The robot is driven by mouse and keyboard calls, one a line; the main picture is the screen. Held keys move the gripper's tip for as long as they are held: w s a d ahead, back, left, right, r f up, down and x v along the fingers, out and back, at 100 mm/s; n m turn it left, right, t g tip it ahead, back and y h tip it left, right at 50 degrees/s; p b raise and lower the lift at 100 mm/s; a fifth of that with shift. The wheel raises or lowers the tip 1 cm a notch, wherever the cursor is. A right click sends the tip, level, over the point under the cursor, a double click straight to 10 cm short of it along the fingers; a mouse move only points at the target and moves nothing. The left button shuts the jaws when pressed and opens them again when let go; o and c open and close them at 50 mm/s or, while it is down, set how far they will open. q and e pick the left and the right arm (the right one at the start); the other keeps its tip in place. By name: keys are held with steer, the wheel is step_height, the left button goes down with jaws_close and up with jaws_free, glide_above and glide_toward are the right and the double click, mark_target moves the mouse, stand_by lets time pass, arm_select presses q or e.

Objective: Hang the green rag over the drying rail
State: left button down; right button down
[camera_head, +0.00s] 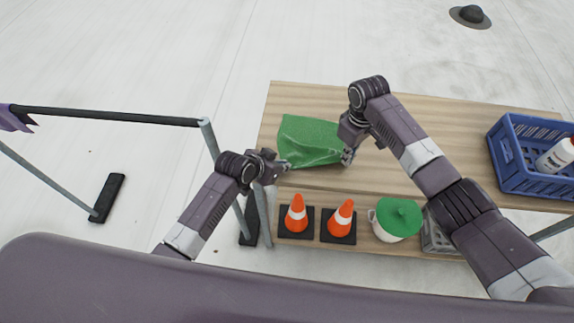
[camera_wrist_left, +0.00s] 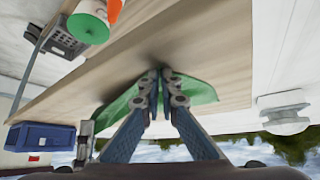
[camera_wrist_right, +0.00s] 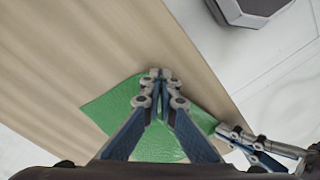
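The green rag (camera_head: 309,141) is spread over the left part of the wooden table in the head view, its near edge between my two grippers. My left gripper (camera_head: 284,164) is at its near left corner, and my right gripper (camera_head: 347,157) is at its near right corner. In the left wrist view, the fingertips (camera_wrist_left: 160,75) are together at the rag (camera_wrist_left: 196,91). In the right wrist view, the fingertips (camera_wrist_right: 160,73) are together at a corner of the rag (camera_wrist_right: 158,145). The drying rail (camera_head: 110,116) stands left of the table, with a dark bar on grey legs.
Two orange cones (camera_head: 297,213) (camera_head: 341,218), a green-lidded pot (camera_head: 398,219) and a grey crate (camera_head: 436,238) line the table's near side. A blue crate (camera_head: 513,180) holding a white bottle (camera_head: 557,155) is at the right. A purple cloth (camera_head: 14,119) hangs at the rail's left end.

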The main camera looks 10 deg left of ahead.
arm_select(q)
steer(key=shift+r, duration=2.5)
